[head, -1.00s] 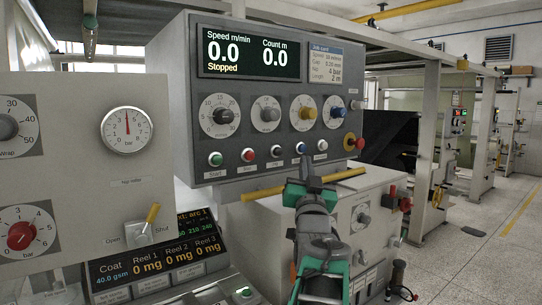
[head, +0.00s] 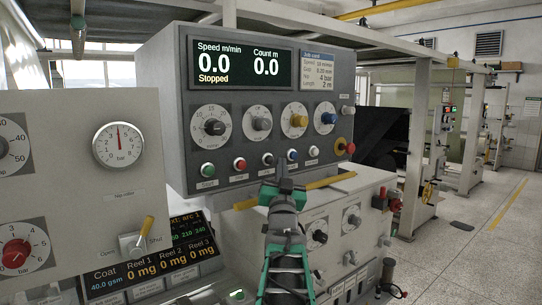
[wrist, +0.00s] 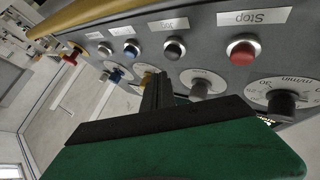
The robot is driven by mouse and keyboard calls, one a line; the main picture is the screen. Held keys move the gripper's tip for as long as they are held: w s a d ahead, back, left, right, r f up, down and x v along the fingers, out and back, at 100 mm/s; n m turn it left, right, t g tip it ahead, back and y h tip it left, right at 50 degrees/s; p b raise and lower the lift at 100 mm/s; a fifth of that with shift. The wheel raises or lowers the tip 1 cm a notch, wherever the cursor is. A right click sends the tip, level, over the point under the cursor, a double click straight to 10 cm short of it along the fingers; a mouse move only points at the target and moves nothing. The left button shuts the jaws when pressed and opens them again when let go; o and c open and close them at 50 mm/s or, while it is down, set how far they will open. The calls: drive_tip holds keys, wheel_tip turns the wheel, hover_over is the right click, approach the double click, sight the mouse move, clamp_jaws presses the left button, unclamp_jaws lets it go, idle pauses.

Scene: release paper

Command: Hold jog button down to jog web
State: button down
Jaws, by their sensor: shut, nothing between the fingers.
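The grey control panel (head: 240,176) carries a row of buttons. The third is a black button (head: 267,159), also in the wrist view (wrist: 174,50), where its upside-down label appears to read Jog. My gripper (head: 279,166) is shut and empty, its tip just below the row between the black and blue buttons. In the wrist view the narrow dark fingertips (wrist: 157,84) point towards the panel, close to the black button, with no contact visible. The display (head: 241,63) reads 0.0 m/min, 0.0 m and Stopped.
The red stop button (head: 240,164) is left of the black one; a blue button (head: 292,155) and white button (head: 313,152) are right. Dials sit above. A yellow bar (head: 294,190) runs below the panel. A gauge panel (head: 80,185) stands at left.

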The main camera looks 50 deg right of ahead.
drive_tip(key=shift+w+d, duration=0.1)
drive_tip(key=shift+w, duration=0.5)
drive_tip(key=shift+f, duration=0.1)
idle(1.5)
drive_tip(key=shift+w+d+b, duration=0.1)
drive_tip(key=shift+w+b, duration=0.35)
drive_tip(key=shift+b, duration=0.15)
